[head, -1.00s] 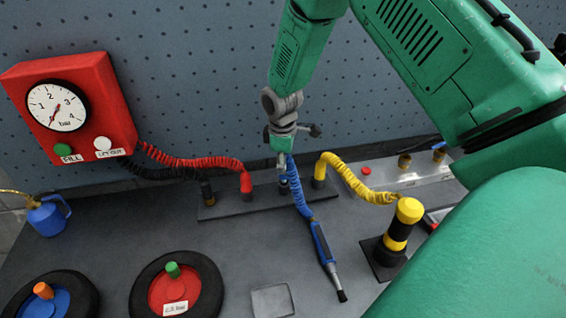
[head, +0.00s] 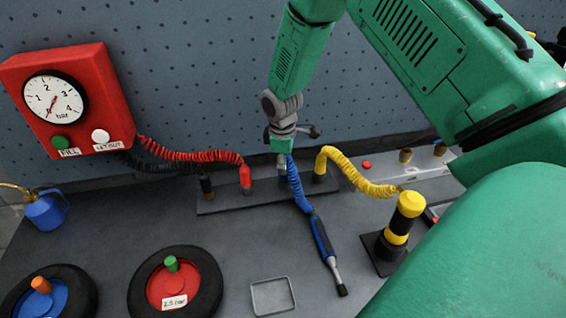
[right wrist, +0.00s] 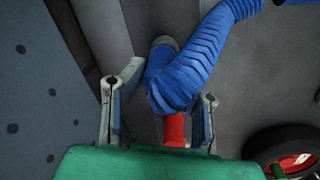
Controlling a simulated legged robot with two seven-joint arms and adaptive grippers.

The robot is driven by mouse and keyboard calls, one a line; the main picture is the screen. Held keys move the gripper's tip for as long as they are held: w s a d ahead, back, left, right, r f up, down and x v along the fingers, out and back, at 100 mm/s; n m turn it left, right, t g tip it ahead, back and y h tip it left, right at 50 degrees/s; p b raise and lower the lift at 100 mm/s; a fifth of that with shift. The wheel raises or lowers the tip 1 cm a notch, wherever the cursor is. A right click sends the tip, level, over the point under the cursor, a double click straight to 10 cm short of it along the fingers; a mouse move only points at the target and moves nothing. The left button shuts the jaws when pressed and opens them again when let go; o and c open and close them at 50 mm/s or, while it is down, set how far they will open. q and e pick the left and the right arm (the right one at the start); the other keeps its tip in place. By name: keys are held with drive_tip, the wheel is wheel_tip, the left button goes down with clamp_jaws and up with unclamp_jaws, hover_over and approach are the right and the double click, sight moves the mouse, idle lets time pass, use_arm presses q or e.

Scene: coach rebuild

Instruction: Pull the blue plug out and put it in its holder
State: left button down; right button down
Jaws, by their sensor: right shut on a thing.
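My right gripper (head: 283,163) points down over the dark connector bar (head: 220,203) near the back wall. In the right wrist view, its two grey fingers stand on either side of the blue plug (right wrist: 165,82), and it is shut on it. The ribbed blue hose (head: 297,186) runs down from the plug to a blue-and-black tool (head: 322,240) on the bench. The fingers and hose mostly hide the plug in the head view. I cannot tell whether its lower end is in the socket. I cannot make out which thing is its holder. My left gripper is out of view.
A red plug (head: 245,177) stands just left, and a yellow hose (head: 350,175) arches just right to a yellow-and-black post (head: 399,228). Brass fittings (head: 405,156) stand on a pale strip further right. A shallow tray (head: 272,296) and two wheels lie in front.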

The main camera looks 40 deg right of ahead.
drive_tip(key=c, duration=1.1)
unclamp_jaws()
drive_tip(key=shift+c, duration=0.2)
wheel_tip(320, 180, up, 12)
drive_tip(key=a, duration=0.1)
drive_tip(key=shift+s+f, duration=0.15)
drive_tip(key=shift+s, duration=0.15)
